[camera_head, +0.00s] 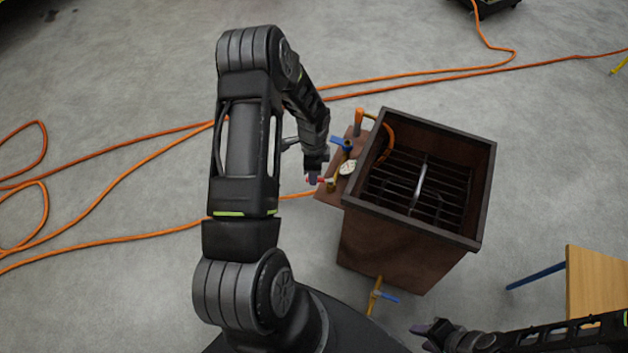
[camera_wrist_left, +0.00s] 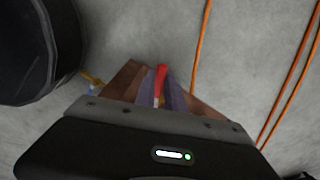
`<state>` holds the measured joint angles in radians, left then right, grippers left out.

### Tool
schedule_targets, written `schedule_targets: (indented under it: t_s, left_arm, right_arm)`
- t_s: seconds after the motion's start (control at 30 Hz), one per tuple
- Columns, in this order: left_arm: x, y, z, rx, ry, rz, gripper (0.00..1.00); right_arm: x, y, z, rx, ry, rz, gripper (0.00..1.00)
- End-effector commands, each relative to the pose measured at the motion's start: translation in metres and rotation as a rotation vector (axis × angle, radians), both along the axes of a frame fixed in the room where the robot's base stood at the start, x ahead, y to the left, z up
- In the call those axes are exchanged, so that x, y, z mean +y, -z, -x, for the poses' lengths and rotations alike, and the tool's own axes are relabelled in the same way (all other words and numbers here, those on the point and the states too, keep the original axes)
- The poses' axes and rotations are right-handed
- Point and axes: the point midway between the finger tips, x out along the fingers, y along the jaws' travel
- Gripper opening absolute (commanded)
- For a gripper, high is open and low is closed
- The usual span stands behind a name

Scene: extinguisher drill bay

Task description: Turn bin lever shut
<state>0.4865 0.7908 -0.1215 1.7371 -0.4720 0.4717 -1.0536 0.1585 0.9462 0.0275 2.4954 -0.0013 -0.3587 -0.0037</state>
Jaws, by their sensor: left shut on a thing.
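The brown bin (camera_head: 405,240) stands right of centre in the head view, with a dark grate inside its open top. A side shelf (camera_head: 328,193) on its left carries brass fittings, a round gauge (camera_head: 348,167) and a blue lever (camera_head: 341,143). A small red lever (camera_head: 326,181) is at the shelf's left edge. My left gripper (camera_head: 313,178) is shut on the red lever, which also shows between the purple fingertips in the left wrist view (camera_wrist_left: 161,73). My right gripper (camera_head: 430,334) is low in the head view, apart from the bin; its jaw opening is unclear.
A brass valve with a blue handle (camera_head: 376,296) sticks out low on the bin's near side. Orange hoses (camera_head: 130,238) lie across the grey floor at left and behind. A wooden table (camera_head: 597,285) stands at the right edge.

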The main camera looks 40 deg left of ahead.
Motion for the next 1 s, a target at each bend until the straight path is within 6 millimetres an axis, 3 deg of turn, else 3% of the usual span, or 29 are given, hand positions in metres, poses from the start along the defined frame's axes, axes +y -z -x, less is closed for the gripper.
schedule_targets:
  t_s: [0.5,1.0]
  left_arm:
    - [0.009,0.0,-0.016,-0.001,0.342,-0.001,0.0]
    - [0.01,0.0,-0.018,-0.001,0.385,-0.001,0.0]
  right_arm:
    - [0.0,0.011,0.0,0.0,0.0,0.0,0.36]
    - [0.0,0.011,0.0,0.0,0.0,0.0,0.36]
